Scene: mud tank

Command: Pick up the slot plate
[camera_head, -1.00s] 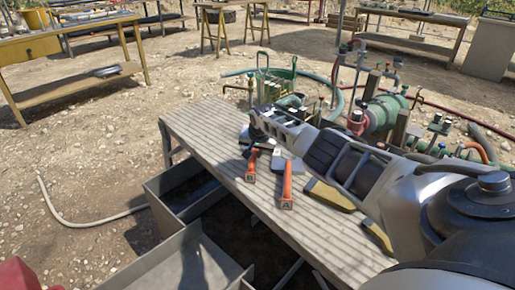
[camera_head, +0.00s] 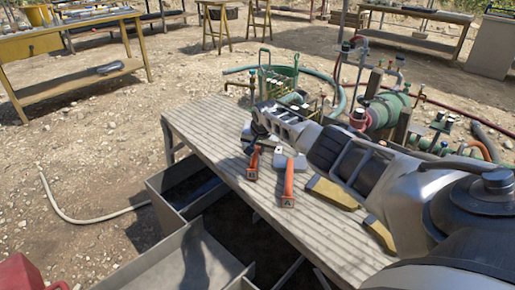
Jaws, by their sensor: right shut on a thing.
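My right gripper (camera_head: 258,126) is at the far end of the slatted bench, reached by my arm from the right. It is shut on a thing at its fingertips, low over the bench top. That thing is small and mostly hidden by the gripper; it appears to be the slot plate, but its outline is not clear. I cannot tell whether it touches the bench. No other slot plate can be made out. My left gripper is not in view.
On the slatted bench (camera_head: 190,135) lie two orange-handled tools, B (camera_head: 253,163) and A (camera_head: 288,185), just nearer than the gripper. Two yellowish-brown pieces (camera_head: 331,192) lie beside my arm. Grey open tanks (camera_head: 185,205) stand left below. Green pump gear (camera_head: 380,112) and hoses stand behind.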

